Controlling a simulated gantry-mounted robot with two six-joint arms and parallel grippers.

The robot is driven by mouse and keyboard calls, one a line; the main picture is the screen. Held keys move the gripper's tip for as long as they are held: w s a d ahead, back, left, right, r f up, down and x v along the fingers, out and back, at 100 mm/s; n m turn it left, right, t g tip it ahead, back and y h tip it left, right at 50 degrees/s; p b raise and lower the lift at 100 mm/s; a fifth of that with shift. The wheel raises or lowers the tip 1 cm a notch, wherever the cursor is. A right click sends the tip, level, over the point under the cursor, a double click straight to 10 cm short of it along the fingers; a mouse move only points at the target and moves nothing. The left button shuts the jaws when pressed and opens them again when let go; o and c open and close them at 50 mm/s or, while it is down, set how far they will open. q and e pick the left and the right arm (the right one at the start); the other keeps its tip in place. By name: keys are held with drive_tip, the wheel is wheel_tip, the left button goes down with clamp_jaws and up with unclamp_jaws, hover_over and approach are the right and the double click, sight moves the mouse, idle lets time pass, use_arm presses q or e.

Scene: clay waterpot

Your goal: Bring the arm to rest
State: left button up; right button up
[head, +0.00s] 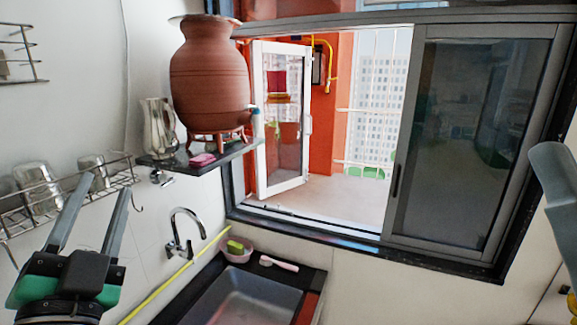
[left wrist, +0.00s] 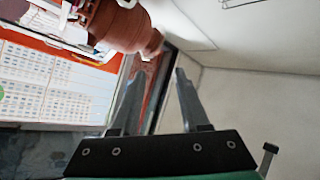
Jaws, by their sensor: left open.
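My left gripper (head: 103,190) is at the lower left of the head view, its two grey fingers pointing up and spread apart with nothing between them. It is in front of the wire rack and apart from the clay waterpot (head: 210,75), which stands upright on a small stand on the dark wall shelf (head: 232,153). In the left wrist view the open fingers (left wrist: 160,74) show empty, and the reddish-brown pot (left wrist: 118,25) appears at the top.
A steel jug (head: 158,125) and a pink item (head: 202,160) are on the shelf. The wire rack (head: 120,172) holds metal cups close to my left gripper. Below are a tap (head: 183,235) and a sink (head: 240,295). A window (head: 460,130) fills the right.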

use_arm(q)
drive_tip(key=s+d+r+n+t+h, duration=0.5)
drive_tip(key=s+r+h, duration=0.3)
drive_tip(key=s, duration=0.5)
wheel_tip(320, 180, up, 22)
drive_tip(key=p, duration=2.2)
drive_tip(key=shift+w+d+n, duration=0.3)
drive_tip(key=shift+w+d, duration=0.1)
drive_tip(key=shift+w, duration=0.05)
